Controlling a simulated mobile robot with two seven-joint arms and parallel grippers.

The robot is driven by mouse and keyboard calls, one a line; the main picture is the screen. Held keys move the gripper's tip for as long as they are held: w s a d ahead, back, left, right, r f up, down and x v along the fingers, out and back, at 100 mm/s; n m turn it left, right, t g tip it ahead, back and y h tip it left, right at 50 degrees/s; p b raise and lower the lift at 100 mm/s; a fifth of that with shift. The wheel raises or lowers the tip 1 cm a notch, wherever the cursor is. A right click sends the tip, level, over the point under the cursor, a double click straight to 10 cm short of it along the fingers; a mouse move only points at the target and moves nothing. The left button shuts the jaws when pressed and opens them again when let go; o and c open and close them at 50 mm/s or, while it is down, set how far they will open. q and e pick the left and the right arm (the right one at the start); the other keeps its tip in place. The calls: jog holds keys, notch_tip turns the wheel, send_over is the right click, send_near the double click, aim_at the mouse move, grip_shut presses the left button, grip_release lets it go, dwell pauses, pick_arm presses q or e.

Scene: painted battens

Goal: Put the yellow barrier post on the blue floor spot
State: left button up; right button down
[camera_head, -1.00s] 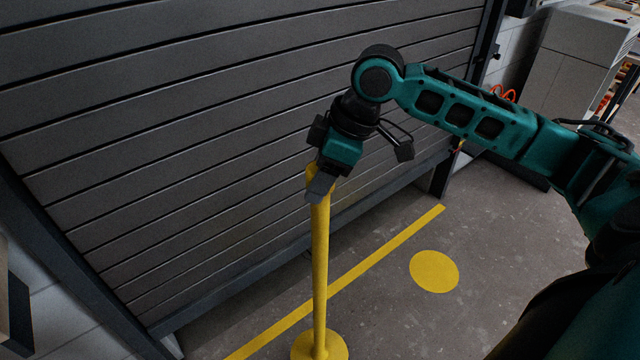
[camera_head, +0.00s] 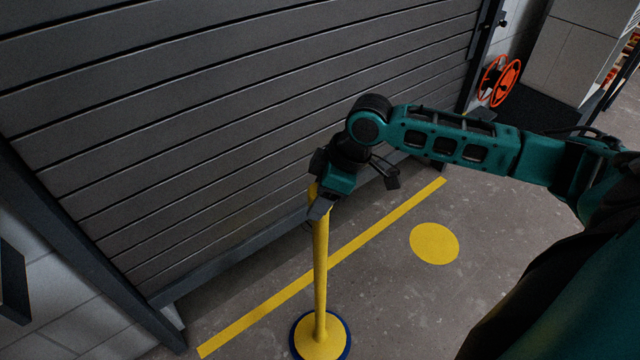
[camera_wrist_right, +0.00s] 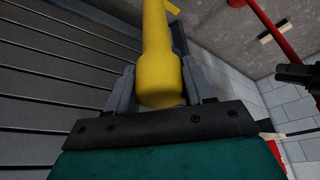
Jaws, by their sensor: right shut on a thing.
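The yellow barrier post (camera_head: 320,265) is upright in the head view, with its round yellow base at the bottom. I cannot tell whether the base touches the floor. My right gripper (camera_head: 318,206) is shut on the post near its top. In the right wrist view the post's yellow end (camera_wrist_right: 160,85) sits between the grey fingers.
A yellow round spot (camera_head: 434,243) lies on the floor right of the post. A yellow floor line (camera_head: 375,232) runs diagonally behind the post. A grey slatted shutter (camera_head: 220,120) stands close behind. An orange reel (camera_head: 499,80) is at the back right. Floor right of the post is clear.

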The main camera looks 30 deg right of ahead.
jog(key=shift+w+f, duration=0.1)
jog(key=shift+f, duration=0.8)
jog(key=shift+c, duration=2)
grip_release()
jog(key=shift+f, duration=0.1)
jog(key=p+v, duration=0.2)
jog(key=v, duration=1)
jog(key=shift+s, duration=0.2)
